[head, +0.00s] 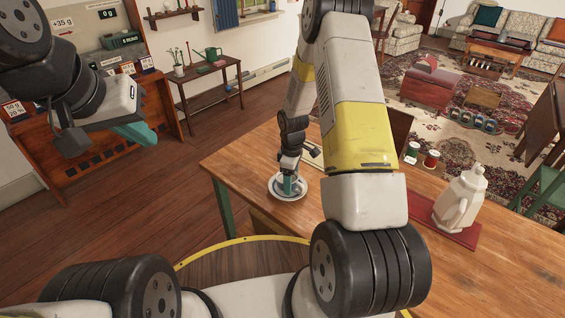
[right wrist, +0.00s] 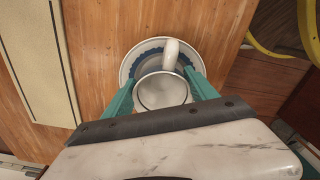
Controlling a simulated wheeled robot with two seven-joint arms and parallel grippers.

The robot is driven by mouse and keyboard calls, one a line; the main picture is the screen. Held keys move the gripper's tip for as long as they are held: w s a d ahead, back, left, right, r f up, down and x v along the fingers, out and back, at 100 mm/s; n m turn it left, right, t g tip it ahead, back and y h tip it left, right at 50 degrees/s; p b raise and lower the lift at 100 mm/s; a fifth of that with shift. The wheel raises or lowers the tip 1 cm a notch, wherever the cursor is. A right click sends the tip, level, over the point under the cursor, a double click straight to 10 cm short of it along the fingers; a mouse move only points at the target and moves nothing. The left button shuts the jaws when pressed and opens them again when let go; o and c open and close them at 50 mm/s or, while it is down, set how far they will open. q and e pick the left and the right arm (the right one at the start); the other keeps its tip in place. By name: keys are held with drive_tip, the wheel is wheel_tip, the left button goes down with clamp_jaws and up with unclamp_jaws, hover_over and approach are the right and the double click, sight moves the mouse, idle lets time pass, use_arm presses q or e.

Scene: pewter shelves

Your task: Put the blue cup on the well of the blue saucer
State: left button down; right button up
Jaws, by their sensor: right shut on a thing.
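The saucer (head: 290,199), white with a blue band, lies on the wooden table near its left end. It also shows in the right wrist view (right wrist: 129,68). My right gripper (head: 289,187) is over it, pointing down. In the right wrist view its teal fingers (right wrist: 160,92) are shut on the cup (right wrist: 162,91), which is upright with a pale inside and its handle toward the top of the picture. The cup overlaps the saucer there; I cannot tell whether it touches it. The gripper mostly hides the cup in the head view. My left gripper (head: 136,134) is away from the table, its jaws unclear.
The wooden table (head: 240,160) has free surface around the saucer. A white jug (head: 461,200) stands on a red mat (head: 470,236) to the right. Green and red cans (head: 431,159) stand behind. A pale flat panel (right wrist: 38,60) lies beside the saucer.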

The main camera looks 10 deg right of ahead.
drive_tip(key=o, duration=1.7)
drive_tip(key=s+a+r+m+t, duration=0.15)
drive_tip(key=s+r, duration=0.25)
drive_tip(key=r, duration=1.1)
drive_tip(key=s+d+r+m+t, duration=0.1)
drive_tip(key=s+r+m, duration=0.2)
drive_tip(key=r, duration=1.1)
drive_tip(key=s+a+r+m+t+y, duration=0.1)
drive_tip(key=s+r+m+t, duration=0.1)
drive_tip(key=s+r, duration=0.3)
drive_tip(key=s+a+r+m+t+y, duration=0.1)
drive_tip(key=s+r+m, duration=0.4)
drive_tip(key=s, duration=0.6)
drive_tip(key=shift+s+a+r+t, duration=0.3)
drive_tip(key=shift+s+a+t, duration=0.05)
drive_tip(key=shift+a, duration=0.1)
